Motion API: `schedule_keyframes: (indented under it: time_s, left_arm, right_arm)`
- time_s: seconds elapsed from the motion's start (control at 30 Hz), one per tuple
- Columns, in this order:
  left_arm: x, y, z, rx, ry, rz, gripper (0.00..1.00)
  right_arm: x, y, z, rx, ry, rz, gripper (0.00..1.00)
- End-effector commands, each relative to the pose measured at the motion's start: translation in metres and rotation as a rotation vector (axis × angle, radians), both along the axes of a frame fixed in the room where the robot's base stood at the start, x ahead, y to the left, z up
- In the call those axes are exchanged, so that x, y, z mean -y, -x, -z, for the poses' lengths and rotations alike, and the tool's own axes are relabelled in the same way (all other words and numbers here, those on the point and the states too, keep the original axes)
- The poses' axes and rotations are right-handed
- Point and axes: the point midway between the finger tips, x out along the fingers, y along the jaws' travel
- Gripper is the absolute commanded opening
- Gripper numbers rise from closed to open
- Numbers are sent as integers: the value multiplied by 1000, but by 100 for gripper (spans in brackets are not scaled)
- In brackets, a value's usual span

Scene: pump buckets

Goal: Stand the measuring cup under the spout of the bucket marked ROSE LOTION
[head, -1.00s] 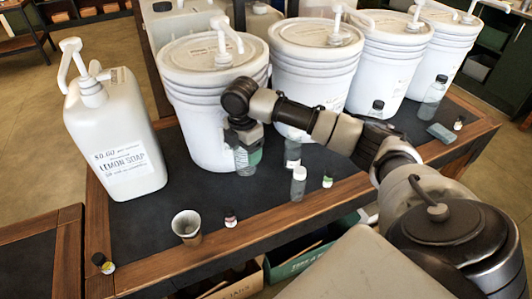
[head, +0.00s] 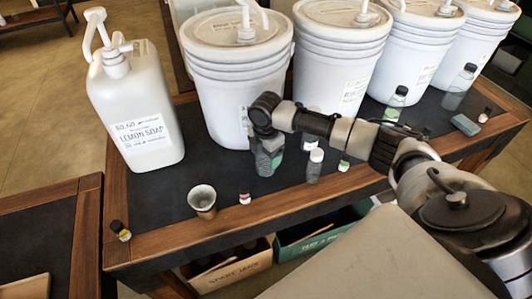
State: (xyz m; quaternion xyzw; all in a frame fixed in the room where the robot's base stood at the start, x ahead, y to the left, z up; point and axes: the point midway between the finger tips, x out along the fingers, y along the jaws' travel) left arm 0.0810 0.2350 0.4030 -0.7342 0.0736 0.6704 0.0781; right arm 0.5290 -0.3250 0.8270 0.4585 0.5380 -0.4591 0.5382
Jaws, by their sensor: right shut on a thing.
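My right gripper (head: 266,146) points down in front of the nearest white bucket (head: 235,75) and is shut on a clear, greyish vessel (head: 267,163), which looks like the measuring cup. The fingers hide part of it, and I cannot tell whether its base touches the table. Several white pump buckets stand in a row, including a second one (head: 337,60) and a third (head: 421,50). Their labels are too small or too hidden to read, so I cannot tell which is ROSE LOTION. My left gripper is out of view.
A LEMON SOAP jug (head: 137,110) stands at left. An open tapered cup (head: 202,201) stands near the front edge. Small bottles, one white-capped (head: 315,166), stand right of my gripper. A blue-grey block (head: 465,125) lies far right. Dark tabletop is clear between jug and cup.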

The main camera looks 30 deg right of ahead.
Motion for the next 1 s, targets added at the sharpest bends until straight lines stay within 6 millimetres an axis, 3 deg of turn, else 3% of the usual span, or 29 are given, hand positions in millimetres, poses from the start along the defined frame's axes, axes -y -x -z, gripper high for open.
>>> schedule_keyframes:
  time_s: [0.2,0.23,0.4,0.77,1.0]
  left_arm:
    - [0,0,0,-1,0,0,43]
    - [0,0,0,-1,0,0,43]
    - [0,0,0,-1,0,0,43]
    - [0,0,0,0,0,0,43]
    - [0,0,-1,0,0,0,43]
  right_arm:
    - [0,0,3,-1,-1,1,47]
    - [0,0,3,0,-1,1,73]
    - [0,0,2,0,0,1,95]
    - [0,-1,-6,2,0,1,95]
    - [0,-1,-52,4,-1,0,95]
